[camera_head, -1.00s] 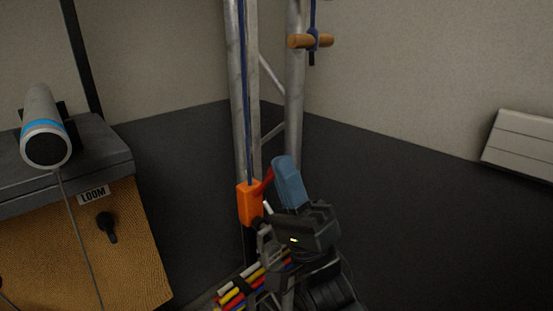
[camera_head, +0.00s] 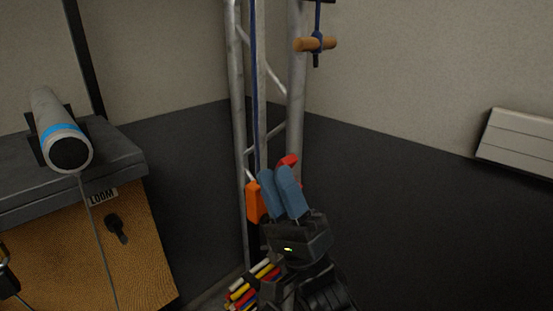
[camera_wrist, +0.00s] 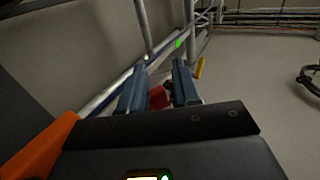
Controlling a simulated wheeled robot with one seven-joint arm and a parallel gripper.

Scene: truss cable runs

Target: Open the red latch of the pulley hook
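The orange pulley hook block (camera_head: 254,203) hangs at the truss on a blue rope, partly hidden by my gripper. The red latch (camera_head: 288,160) shows just past my fingertips; its lower part is mostly hidden behind the fingers. My gripper (camera_head: 279,174) has two blue fingers standing apart, pointing up beside the block. In the wrist view the red latch (camera_wrist: 158,97) lies between the fingers, with no clear sign of a squeeze. The orange block (camera_wrist: 40,145) fills the lower left there.
The metal truss (camera_head: 297,100) rises behind the hook. A wooden toggle (camera_head: 315,44) hangs on a blue cord above. Coloured cables (camera_head: 252,285) lie below. A white wall panel (camera_head: 518,143) is at right.

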